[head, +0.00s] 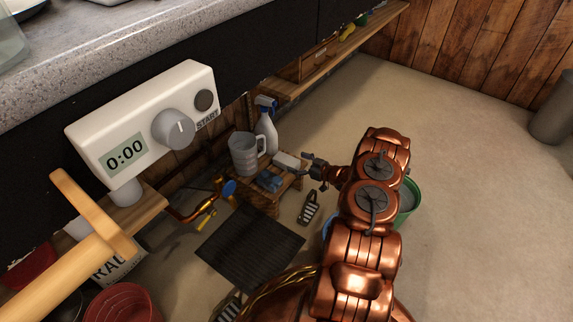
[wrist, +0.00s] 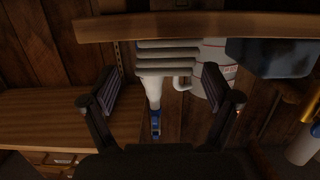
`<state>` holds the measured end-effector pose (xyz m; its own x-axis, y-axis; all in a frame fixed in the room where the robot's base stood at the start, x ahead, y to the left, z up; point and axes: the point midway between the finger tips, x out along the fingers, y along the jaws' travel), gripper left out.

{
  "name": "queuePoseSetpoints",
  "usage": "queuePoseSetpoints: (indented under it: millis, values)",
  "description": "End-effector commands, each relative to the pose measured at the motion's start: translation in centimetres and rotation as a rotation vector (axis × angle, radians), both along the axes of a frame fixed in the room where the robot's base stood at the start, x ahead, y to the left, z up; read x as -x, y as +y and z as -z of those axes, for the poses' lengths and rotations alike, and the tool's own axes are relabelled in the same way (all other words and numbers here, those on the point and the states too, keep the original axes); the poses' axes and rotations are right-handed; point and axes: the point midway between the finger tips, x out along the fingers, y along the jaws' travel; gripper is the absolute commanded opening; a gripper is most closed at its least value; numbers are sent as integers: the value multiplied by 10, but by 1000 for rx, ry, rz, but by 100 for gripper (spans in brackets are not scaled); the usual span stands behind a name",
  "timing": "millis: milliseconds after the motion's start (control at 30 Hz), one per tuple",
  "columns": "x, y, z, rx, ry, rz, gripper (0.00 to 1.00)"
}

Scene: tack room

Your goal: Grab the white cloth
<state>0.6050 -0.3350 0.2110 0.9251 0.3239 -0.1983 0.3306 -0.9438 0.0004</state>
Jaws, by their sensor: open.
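The white cloth (head: 290,160) appears as a folded pale stack on a small wooden stool (head: 263,197), at the edge nearest my gripper. In the wrist view, which looks upside down, the folded layers of the white cloth (wrist: 167,57) lie ahead of and between my fingers. My gripper (head: 310,164) is just right of the cloth in the head view. In the wrist view my gripper (wrist: 157,82) is open, with nothing between its fingertips that I can see as held. Whether a finger touches the cloth is not clear.
On the stool, a grey jug (head: 244,154) and a dark blue folded item (head: 270,181) stand close to the cloth. A spray bottle (head: 266,134) with a blue head is behind. A brush (head: 309,207) and dark mat (head: 250,248) lie on the floor. Open floor extends right.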

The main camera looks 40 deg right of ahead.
Motion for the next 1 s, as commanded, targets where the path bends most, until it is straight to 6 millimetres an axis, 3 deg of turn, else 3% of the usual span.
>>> queuePoseSetpoints:
  millis: [433,700,1000]
  values:
    - [-41,22,10,1,2,0,88]
    - [-45,23,8,0,2,1,88]
    - [-45,23,8,0,1,2,59]
